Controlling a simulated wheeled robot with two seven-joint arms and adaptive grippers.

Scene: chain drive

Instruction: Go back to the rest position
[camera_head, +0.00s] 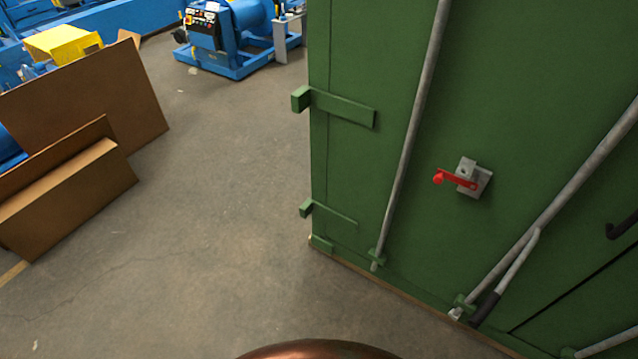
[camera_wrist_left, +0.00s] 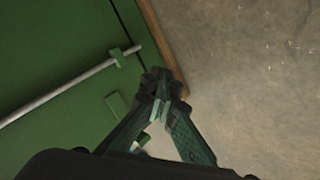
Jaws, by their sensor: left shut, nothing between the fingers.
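My left gripper (camera_wrist_left: 158,92) shows in the left wrist view. Its two dark green fingers meet at the tips and hold nothing. Behind the fingertips are the lower edge of a green metal container (camera_wrist_left: 50,50) and bare concrete floor. I cannot tell whether the fingertips touch the container. In the head view the container (camera_head: 510,90) fills the right side, with grey locking rods and a red-handled latch (camera_head: 458,180). Neither gripper shows in the head view.
Brown boards (camera_head: 90,105) lean at the left, in front of blue machinery. A blue machine (camera_head: 225,35) stands at the back. The concrete floor (camera_head: 220,190) between the boards and the container is clear. A copper-coloured rounded surface (camera_head: 318,350) shows at the bottom edge.

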